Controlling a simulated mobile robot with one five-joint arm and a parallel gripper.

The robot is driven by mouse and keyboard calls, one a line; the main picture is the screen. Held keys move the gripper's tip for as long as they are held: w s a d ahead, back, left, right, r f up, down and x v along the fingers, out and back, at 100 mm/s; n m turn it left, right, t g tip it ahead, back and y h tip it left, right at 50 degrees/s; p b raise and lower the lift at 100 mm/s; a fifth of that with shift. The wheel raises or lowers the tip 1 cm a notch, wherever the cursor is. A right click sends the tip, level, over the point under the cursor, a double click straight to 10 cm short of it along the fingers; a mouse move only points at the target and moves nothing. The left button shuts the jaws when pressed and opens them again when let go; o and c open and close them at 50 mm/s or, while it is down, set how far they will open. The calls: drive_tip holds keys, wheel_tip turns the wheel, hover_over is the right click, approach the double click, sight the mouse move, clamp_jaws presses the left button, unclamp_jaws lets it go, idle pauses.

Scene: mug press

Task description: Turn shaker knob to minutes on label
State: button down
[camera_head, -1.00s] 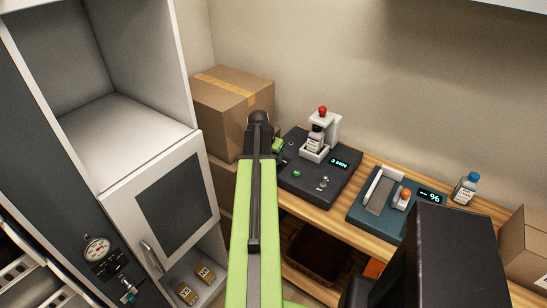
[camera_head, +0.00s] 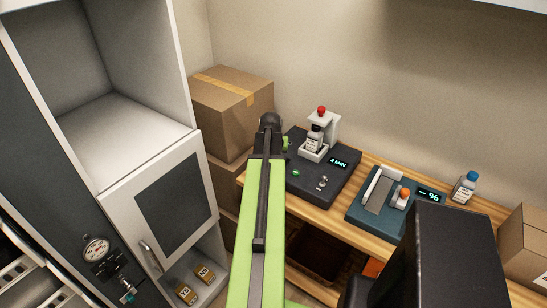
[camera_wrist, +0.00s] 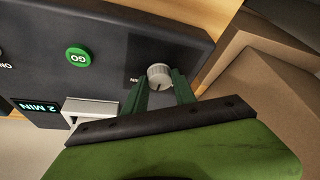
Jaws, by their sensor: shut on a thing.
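The shaker (camera_head: 330,184) is a dark box on the wooden bench in the head view. Its lit display (camera_head: 339,163) reads 2 MIN, and it shows upside down in the wrist view (camera_wrist: 38,107). A labelled bottle (camera_head: 314,141) stands in the white holder (camera_head: 328,131) on the shaker; its label is too small to read. The light grey knob (camera_wrist: 159,74) is on the shaker's top. My gripper (camera_wrist: 161,86) is shut on the knob, one green finger on each side. In the head view my arm hides the knob.
A round green GO button (camera_wrist: 77,56) is on the shaker. Cardboard boxes (camera_head: 235,106) are stacked left of the shaker. A white cabinet (camera_head: 160,190) stands further left.

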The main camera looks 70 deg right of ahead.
drive_tip(key=c, duration=1)
unclamp_jaws()
drive_tip(key=shift+r, duration=0.1)
drive_tip(key=p+v, duration=1.6)
drive_tip(key=v, duration=0.1)
drive_tip(key=shift+a+r, duration=0.1)
drive_tip(key=shift+a, duration=0.15)
drive_tip(key=shift+s, duration=0.2)
